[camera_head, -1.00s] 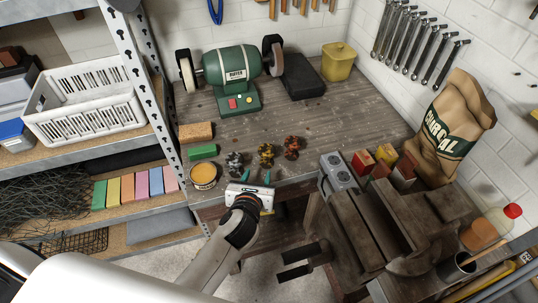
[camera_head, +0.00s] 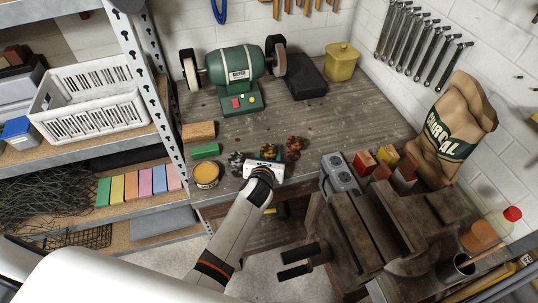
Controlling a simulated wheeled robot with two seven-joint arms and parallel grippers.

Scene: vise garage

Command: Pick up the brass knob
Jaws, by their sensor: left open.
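Three small knobs stand in a row near the front edge of the workbench (camera_head: 335,121). The brass knob (camera_head: 268,150) is the yellowish middle one, between a dark grey knob (camera_head: 236,158) and a reddish copper-coloured knob (camera_head: 294,143). My left gripper (camera_head: 267,156) reaches in from the front with its white body just in front of the brass knob. Its jaws are open, with the fingertips at the knob. The gripper hides the knob's lower part, so I cannot tell whether the fingers touch it. My right gripper is not in view.
An open tin (camera_head: 205,174), a green block (camera_head: 204,150) and a tan block (camera_head: 198,131) lie left of the knobs. A green buffer (camera_head: 236,75) stands behind. A large vise (camera_head: 375,235) is at right. The bench between knobs and buffer is clear.

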